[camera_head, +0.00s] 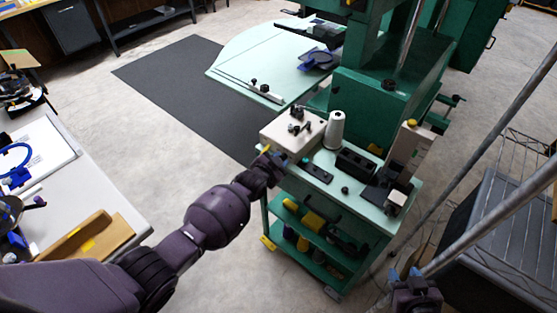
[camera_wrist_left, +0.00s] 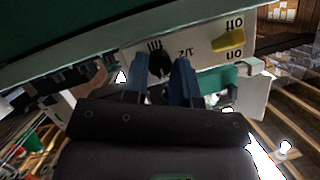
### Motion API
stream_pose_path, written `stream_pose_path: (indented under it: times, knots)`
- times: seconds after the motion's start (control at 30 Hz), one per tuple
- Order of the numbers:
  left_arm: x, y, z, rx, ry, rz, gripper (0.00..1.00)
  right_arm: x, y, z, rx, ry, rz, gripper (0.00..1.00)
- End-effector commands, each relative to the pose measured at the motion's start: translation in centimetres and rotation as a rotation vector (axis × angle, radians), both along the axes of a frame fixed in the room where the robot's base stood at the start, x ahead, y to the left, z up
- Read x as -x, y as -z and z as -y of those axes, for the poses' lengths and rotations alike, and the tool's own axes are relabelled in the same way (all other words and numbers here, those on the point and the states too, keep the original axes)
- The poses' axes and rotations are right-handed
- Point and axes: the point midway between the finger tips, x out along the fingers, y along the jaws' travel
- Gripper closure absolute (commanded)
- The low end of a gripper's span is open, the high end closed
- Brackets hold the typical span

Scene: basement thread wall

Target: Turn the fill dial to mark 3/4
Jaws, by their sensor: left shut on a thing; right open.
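The fill dial (camera_wrist_left: 159,64) is a small black knob on the pale front panel (camera_wrist_left: 206,52) of the cream box (camera_head: 290,128). In the left wrist view my left gripper (camera_wrist_left: 160,78) has its two blue fingers closed on either side of the dial. A 1/2 mark shows upside down just right of the dial; the 3/4 mark and the dial's pointer cannot be made out. In the head view the left gripper (camera_head: 274,166) is at the box's front, hiding the dial. My right gripper (camera_head: 405,274) is low at the right, open and away from the box.
A yellow lever (camera_wrist_left: 229,40) sits beside the dial on the same panel. The box stands on a green cart (camera_head: 345,205) with a thread cone (camera_head: 334,130) and black parts on top. A grey table (camera_head: 95,185) stands left; grey poles and a wire rack (camera_head: 510,180) are right.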

Motion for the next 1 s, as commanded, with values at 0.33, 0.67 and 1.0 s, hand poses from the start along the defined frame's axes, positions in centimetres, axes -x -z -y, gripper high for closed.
stream_pose_path:
  times: [0.33,0.67,1.0]
  knots:
    - [0.1,0.1,0.0,-0.005,0.0,0.002,0.98,0.5,0.2,0.1,0.0,0.004,-0.009,0.57]
    - [0.0,0.0,0.0,-0.003,0.001,0.002,0.64,-0.2,-0.4,-0.1,-0.004,0.001,0.009,0.57]
    - [1.4,-0.5,-0.7,-0.003,-0.001,0.002,0.64,-0.5,-1.1,-0.2,-0.004,-0.001,0.015,0.57]
